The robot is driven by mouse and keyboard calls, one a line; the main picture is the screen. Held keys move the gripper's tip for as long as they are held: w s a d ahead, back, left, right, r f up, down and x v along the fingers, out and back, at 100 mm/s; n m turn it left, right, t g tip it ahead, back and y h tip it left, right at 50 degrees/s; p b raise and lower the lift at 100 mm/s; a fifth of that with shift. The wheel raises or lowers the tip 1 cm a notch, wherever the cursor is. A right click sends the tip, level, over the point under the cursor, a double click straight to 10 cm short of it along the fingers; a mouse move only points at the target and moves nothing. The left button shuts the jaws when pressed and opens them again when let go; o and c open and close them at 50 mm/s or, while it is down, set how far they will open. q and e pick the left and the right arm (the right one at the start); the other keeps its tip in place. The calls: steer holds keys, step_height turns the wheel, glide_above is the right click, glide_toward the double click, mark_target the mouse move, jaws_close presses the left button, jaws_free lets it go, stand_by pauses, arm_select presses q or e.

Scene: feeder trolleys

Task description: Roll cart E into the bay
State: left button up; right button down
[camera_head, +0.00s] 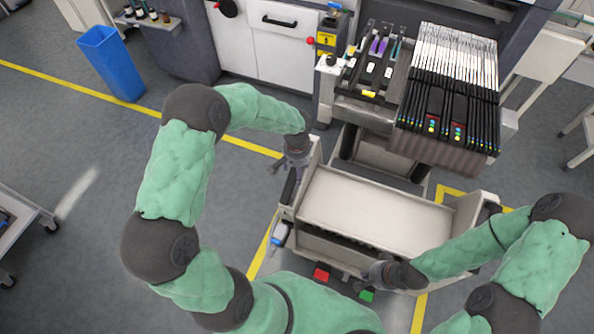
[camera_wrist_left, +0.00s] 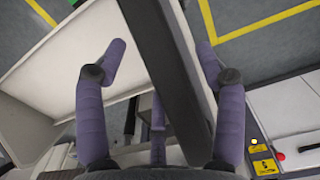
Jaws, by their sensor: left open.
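The cart (camera_head: 375,208), which I take to be cart E though no letter is readable, is a pale, empty, shallow tray on a frame in front of me. A dark handle bar (camera_head: 289,187) is on its left side. My left gripper (camera_head: 280,165) is at that side. In the left wrist view my left gripper (camera_wrist_left: 160,50) is open, with the dark bar (camera_wrist_left: 165,70) between its fingers. My right gripper (camera_head: 364,285) is by the cart's near edge; its fingers are too small to judge. The bay's floor is partly hidden by the cart and machine.
A feeder bank (camera_head: 447,100) with many black slots stands beyond the cart. Yellow floor lines (camera_head: 262,246) run beside the cart. A blue bin (camera_head: 110,62) stands at the upper left, and another trolley (camera_head: 25,215) at the left edge. The floor between them is clear.

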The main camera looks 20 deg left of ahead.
arm_select(q)
steer(key=shift+f, duration=0.15)
jaws_close()
steer(key=shift+w, duration=0.1)
